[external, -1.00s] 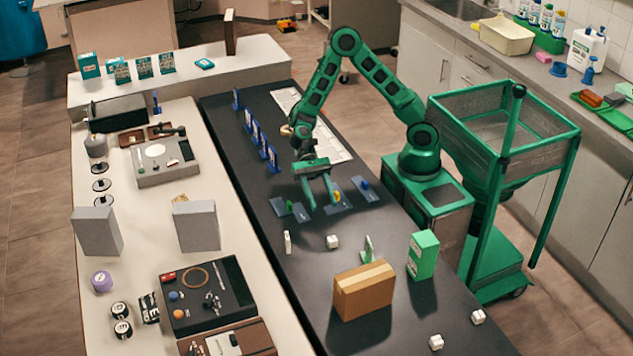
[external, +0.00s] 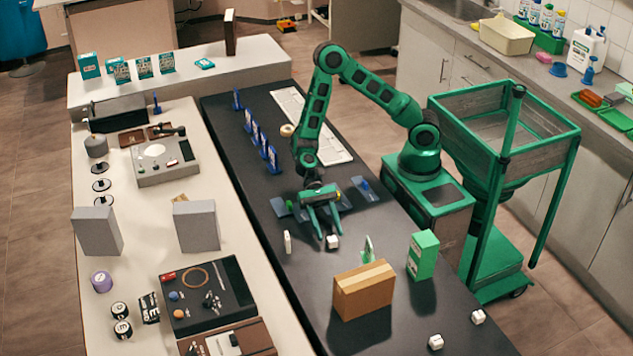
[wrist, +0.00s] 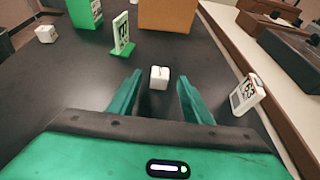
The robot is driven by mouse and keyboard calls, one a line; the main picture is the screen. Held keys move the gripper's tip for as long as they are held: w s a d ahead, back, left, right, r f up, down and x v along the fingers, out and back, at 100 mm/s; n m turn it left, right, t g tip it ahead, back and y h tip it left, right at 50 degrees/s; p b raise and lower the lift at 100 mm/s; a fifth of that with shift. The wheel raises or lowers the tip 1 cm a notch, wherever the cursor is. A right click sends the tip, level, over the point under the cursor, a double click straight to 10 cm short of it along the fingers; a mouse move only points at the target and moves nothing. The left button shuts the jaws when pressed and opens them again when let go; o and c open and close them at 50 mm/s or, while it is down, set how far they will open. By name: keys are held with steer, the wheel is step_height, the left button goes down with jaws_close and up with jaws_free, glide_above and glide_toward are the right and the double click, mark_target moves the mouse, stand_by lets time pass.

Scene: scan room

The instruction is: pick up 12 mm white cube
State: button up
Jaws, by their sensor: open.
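A small white cube (external: 332,242) sits on the dark table top, just in front of my gripper. In the wrist view the white cube (wrist: 159,77) lies ahead of the two fingertips, centred between them, with a dark mark on its top. My gripper (external: 327,236) is open, green and low over the table, pointing down toward the cube. In the wrist view my gripper (wrist: 158,84) shows both fingers spread, with nothing held between them. Whether a finger touches the cube cannot be told.
A cardboard box (external: 363,290), a green box (external: 423,255) and a small green stand (external: 368,250) stand nearby. A white tag (external: 287,242) stands left of the cube. Two other white cubes lie at the front right, one (external: 436,342) and another (external: 478,317).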

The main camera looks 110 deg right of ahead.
mark_target(331, 237)
steer(key=x, duration=0.3)
steer(key=shift+a+f, duration=0.1)
steer(key=shift+a, duration=0.1)
steer(key=c, duration=1.1)
steer(key=shift+w, duration=0.1)
